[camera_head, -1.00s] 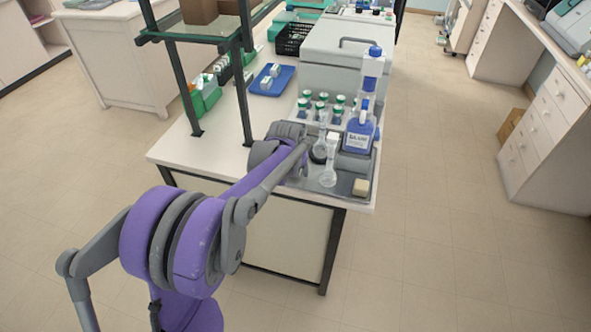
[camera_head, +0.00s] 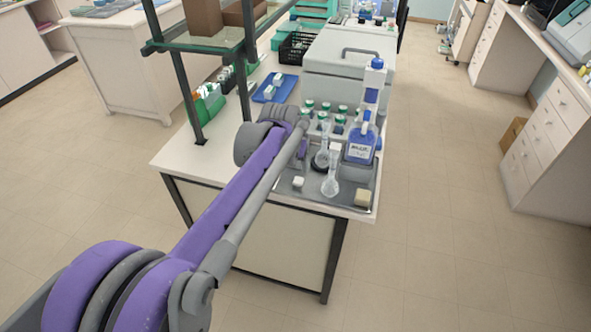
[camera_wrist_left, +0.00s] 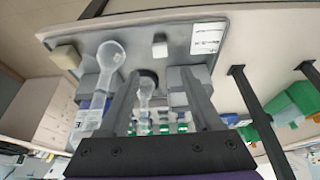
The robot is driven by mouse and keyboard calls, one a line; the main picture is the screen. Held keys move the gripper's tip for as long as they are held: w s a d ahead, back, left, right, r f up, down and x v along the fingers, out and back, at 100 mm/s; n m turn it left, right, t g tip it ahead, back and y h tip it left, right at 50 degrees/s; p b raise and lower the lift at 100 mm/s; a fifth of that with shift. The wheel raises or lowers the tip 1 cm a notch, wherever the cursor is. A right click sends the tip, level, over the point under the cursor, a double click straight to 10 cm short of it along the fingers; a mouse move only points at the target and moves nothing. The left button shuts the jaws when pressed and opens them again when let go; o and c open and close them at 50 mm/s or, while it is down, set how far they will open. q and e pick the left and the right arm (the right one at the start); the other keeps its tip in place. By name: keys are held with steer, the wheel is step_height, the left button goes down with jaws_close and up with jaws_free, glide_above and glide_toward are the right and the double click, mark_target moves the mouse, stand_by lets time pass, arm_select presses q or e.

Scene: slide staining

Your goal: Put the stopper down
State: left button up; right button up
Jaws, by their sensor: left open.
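The small white stopper (camera_head: 298,182) sits on the grey metal tray (camera_head: 318,197), near its front left corner. It also shows in the left wrist view (camera_wrist_left: 159,45), beyond my fingers, with clear tray around it. My left gripper (camera_wrist_left: 160,73) is open and its two dark fingers are apart, with nothing gripped between them. In the head view my left arm comes in over the bench, and its fingers are mostly hidden there. My right gripper is not in view.
A beige block (camera_head: 363,198) lies at the tray's front right. A blue-labelled bottle (camera_head: 360,146), another flask (camera_head: 321,160) and several green-capped bottles (camera_head: 341,119) stand behind. A dark-posted shelf (camera_head: 243,88) rises at the left.

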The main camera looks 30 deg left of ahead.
arm_select(q)
steer(key=s+d+f+m, duration=0.1)
steer(key=s+d+f, duration=0.1)
steer(key=s+d, duration=0.2)
steer(key=s+d+f+t, duration=0.1)
steer(key=s+d+f, duration=0.2)
steer(key=s, duration=0.8)
steer(key=s+d+f+m+h, duration=0.1)
steer(key=s+d+f, duration=0.1)
steer(key=s+d, duration=0.4)
steer(key=shift+s+d+f+m, duration=0.3)
steer(key=shift+s+d+f, duration=0.05)
steer(key=shift+s, duration=0.9)
